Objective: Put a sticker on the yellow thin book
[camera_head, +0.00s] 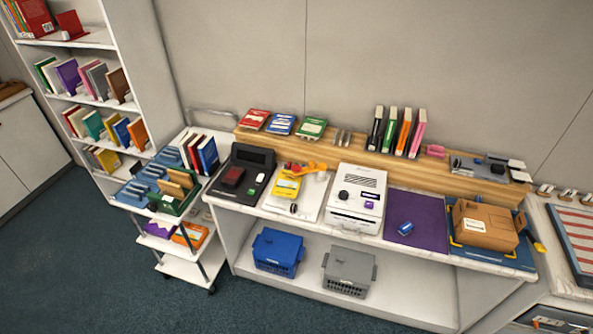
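A yellow book-like item (286,187) lies flat on a white board (312,203) on the counter, left of a white machine (356,199). It looks thin, but its print is too small to read. An orange and yellow hand tool (308,168) lies at its far edge, seeming to touch or overlap it. Another yellow book (107,159) leans on the lowest visible shelf at the left. No separate sticker can be made out clearly. Neither of my grippers is in view.
A black device (241,177) stands left of the board. A purple mat (417,218) and a brown carton (487,225) lie to the right. Books stand on a wooden riser (352,147) behind. A book cart (187,268) stands left; blue and grey crates sit below.

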